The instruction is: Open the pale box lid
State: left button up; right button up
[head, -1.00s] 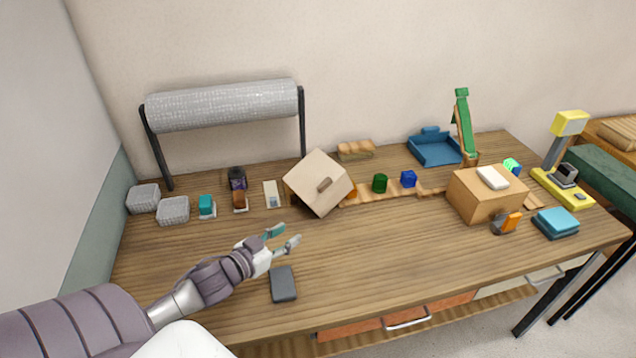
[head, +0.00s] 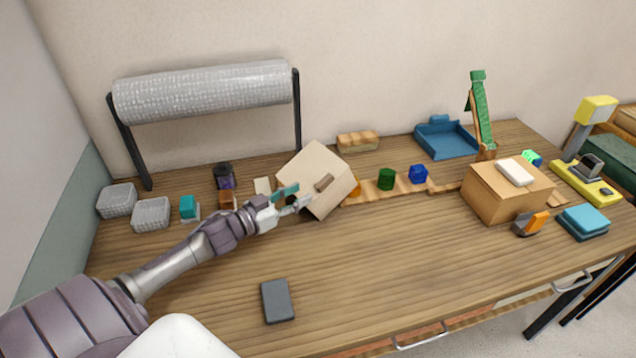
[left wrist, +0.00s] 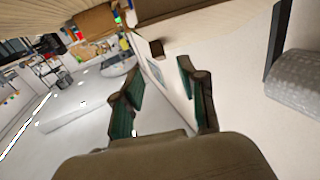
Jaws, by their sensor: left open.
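The pale box lid (head: 311,166) shows in the head view as a square cream panel, facing me at a tilt, left of the table's middle. A small brown handle (head: 324,182) sits on it. How far the lid stands open and most of the box below it cannot be told. My left gripper (head: 290,197) is open at the lid's lower left, with its fingertips close to the handle. In the left wrist view, the open green-padded fingers (left wrist: 165,85) have a pale panel and the brown handle (left wrist: 156,47) just beyond them. Contact cannot be told. My right gripper is not in view.
A grey roll (head: 205,92) on a black stand is behind my left arm. A dark grey block (head: 277,301) lies in front. Green (head: 387,179) and blue (head: 418,174) pieces are right of the lid, then a cardboard box (head: 500,195).

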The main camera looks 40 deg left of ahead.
aim_at(320, 183)
pick_arm(q)
jog(key=x, duration=0.5)
jog(key=shift+w+d+r+p, duration=0.15)
jog(key=shift+d+p, duration=0.05)
jog(key=shift+p, duration=0.2)
jog(key=shift+w+d, duration=0.1)
jog(key=shift+w, duration=0.4)
jog(key=shift+d, duration=0.1)
jog(key=c, duration=0.4)
grip_shut()
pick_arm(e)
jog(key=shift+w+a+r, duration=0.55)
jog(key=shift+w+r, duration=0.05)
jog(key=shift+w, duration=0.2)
